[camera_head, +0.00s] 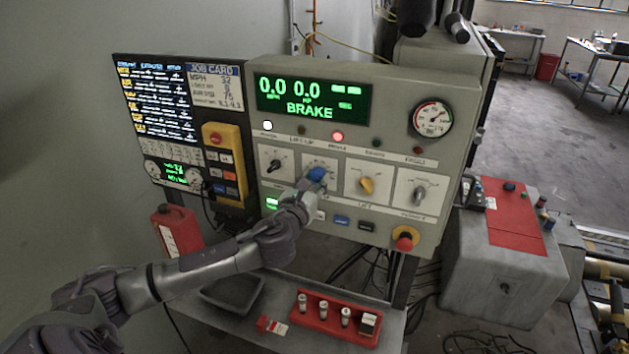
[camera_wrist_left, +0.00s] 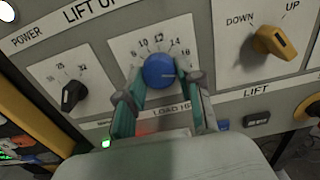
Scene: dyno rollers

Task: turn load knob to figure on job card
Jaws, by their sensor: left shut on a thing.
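The blue load knob (camera_head: 317,173) is on the grey console, on a white dial plate; it also shows in the left wrist view (camera_wrist_left: 159,71). The dial's printed numbers include 10, 12 and 14, with "LOAD HP" below. A pale mark on the knob's face lies towards its right side. My left gripper (camera_head: 308,184) is shut on the knob, one finger on each side. The job card (camera_head: 216,85) is at upper left; its MPH line reads 32, but the load line is too small to read surely. My right gripper is not in view.
The green display (camera_head: 311,100) shows 0.0, 0.0 and BRAKE. A black knob (camera_wrist_left: 73,96) and a yellow lift knob (camera_wrist_left: 274,40) flank the load dial closely. A red emergency button (camera_head: 404,242) is at lower right. A red rack (camera_head: 337,318) stands on the shelf below.

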